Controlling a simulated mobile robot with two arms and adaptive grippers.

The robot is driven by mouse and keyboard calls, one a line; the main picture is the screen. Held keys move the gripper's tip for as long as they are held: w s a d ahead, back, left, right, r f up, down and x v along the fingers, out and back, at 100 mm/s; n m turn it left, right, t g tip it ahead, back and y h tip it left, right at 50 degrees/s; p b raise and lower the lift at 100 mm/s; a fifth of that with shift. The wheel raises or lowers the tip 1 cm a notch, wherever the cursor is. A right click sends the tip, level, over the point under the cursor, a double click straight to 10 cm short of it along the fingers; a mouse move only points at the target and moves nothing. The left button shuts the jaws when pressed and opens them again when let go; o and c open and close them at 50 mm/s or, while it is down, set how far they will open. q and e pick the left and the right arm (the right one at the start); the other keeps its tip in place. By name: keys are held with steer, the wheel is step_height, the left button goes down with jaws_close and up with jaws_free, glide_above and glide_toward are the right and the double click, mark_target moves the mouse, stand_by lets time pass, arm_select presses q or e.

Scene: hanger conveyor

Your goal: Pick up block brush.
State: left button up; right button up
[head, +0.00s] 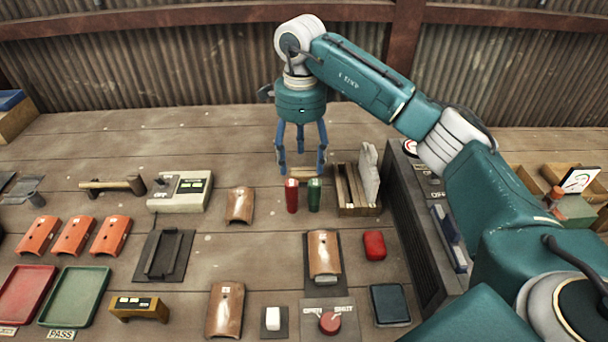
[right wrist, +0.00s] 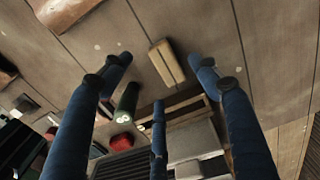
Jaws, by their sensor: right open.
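The block brush appears to be the small tan wooden block (right wrist: 166,62) lying on the bench, seen whole in the right wrist view. In the head view only a bit of it (head: 303,172) shows, behind and between my fingers. My right gripper (head: 301,158) points down over it from the back of the bench, its three blue fingers spread and empty. In the right wrist view the gripper (right wrist: 160,82) has the block just beyond its fingertips, roughly between two of them. Contact with the block is not visible. My left gripper is out of view.
A red cylinder (head: 292,196) and a green cylinder (head: 314,195) stand close in front of the gripper. A slotted wooden rack (head: 350,208) with a pale slab (head: 369,172) stands just right. A curved brown tile (head: 240,204) lies left. Bare bench lies behind.

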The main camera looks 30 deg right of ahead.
mark_target(302, 173)
step_height(302, 173, down, 5)
steer(key=shift+d+r+p, duration=0.1)
steer(key=shift+d+p, duration=0.05)
steer(key=shift+p, duration=0.55)
steer(key=c, duration=1.3)
